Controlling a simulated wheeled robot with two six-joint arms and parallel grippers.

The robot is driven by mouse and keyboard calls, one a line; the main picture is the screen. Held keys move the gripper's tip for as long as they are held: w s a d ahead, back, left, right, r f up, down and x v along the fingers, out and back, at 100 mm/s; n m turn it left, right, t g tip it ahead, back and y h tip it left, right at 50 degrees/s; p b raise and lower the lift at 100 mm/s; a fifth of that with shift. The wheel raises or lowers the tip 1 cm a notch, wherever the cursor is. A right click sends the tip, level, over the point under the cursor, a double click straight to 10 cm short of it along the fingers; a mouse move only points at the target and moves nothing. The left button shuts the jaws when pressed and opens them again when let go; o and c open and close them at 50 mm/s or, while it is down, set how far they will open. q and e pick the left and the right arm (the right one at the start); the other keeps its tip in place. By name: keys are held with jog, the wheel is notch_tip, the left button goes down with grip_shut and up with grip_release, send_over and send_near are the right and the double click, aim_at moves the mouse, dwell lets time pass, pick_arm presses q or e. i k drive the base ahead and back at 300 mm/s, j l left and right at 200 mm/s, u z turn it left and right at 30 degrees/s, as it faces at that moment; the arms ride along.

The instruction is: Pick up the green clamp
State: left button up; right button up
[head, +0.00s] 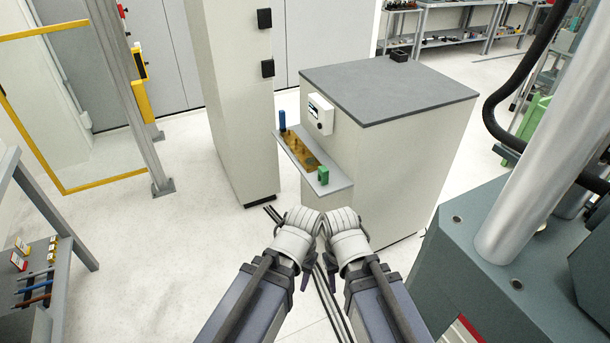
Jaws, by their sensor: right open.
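The green clamp (323,175) is a small upright block at the near right end of the narrow grey shelf (340,183) on the side of the low cabinet. My right gripper (343,222) is below and slightly right of the clamp in the picture, apart from it. It is open, with nothing seen in it; its fingers are largely hidden by my wrist. My left arm ends beside it at the white wrist (299,222); its jaws cannot be made out. Nothing holds the clamp.
The shelf also bears a brown fixture (299,150) and a blue cylinder (282,121). A white display box (320,114) is fixed above it. A tall cabinet (235,100) stands left. A large grey machine (470,240) stands close on the right.

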aim_at(323, 175)
jog(key=i+j+z, duration=0.15)
jog(key=z, duration=0.95)
jog(key=j+z, duration=0.35)
jog(key=j, duration=0.25)
jog(key=j+z, duration=0.35)
jog(key=j, duration=1.15)
